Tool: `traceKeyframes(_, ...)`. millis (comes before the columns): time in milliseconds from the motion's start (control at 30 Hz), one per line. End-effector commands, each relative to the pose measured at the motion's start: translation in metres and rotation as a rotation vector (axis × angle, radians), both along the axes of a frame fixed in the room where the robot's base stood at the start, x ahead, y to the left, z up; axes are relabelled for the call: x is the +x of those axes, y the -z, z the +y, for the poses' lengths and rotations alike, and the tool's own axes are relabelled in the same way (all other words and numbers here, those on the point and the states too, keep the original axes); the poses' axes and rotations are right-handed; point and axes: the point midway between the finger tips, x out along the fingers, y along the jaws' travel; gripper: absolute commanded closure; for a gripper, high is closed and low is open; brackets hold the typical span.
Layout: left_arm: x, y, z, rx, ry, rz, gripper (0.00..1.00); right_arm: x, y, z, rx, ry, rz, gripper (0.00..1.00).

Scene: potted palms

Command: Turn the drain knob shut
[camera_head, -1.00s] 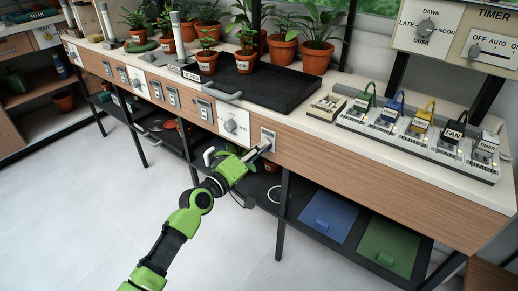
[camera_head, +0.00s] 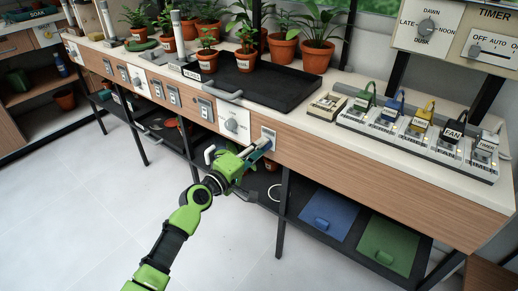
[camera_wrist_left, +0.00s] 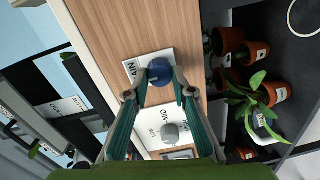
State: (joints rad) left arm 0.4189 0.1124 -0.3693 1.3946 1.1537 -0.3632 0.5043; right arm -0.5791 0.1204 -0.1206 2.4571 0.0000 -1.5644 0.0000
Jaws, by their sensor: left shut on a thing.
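The drain knob (camera_wrist_left: 159,71) is blue and round, on a small white panel (camera_wrist_left: 133,70) on the bench front; only the end of its label, "AIN", shows in the left wrist view. My left gripper (camera_wrist_left: 160,82) has one fingertip on each side of the knob and is shut on it. In the head view my left gripper (camera_head: 263,146) is at the panel (camera_head: 268,133) and covers most of the knob. The knob's turn position cannot be told. My right gripper is not in view.
A grey dial (camera_head: 232,125) on a white plate sits just left of the drain panel. A shelf with pots lies below the bench. The floor (camera_head: 110,220) in front is clear.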

Motion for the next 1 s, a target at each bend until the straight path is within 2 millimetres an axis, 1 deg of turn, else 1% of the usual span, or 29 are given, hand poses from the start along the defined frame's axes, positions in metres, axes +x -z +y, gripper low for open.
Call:
traceKeyframes(100,0.0,0.001,0.0,-0.002,0.0,0.003,0.98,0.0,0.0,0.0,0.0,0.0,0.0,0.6)
traceKeyframes(133,0.0,0.001,0.0,-0.002,0.0,0.003,0.71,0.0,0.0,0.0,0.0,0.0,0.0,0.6)
traceKeyframes(167,0.0,0.001,0.0,-0.001,0.0,0.002,0.64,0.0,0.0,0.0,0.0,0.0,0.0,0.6)
traceKeyframes(200,0.0,0.001,0.0,-0.001,0.0,0.002,0.6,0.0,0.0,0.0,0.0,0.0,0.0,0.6)
traceKeyframes(533,-0.001,0.0,0.001,0.0,0.0,0.0,0.6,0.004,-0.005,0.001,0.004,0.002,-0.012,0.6)
traceKeyframes(667,-0.007,0.001,0.006,0.001,0.0,0.002,0.6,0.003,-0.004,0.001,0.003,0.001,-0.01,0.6)
traceKeyframes(767,-0.019,0.0,0.014,0.002,0.0,0.001,0.6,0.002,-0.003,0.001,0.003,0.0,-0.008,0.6)
traceKeyframes(1000,-0.058,-0.002,0.043,0.003,0.0,0.002,0.6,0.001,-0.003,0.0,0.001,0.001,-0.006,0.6)
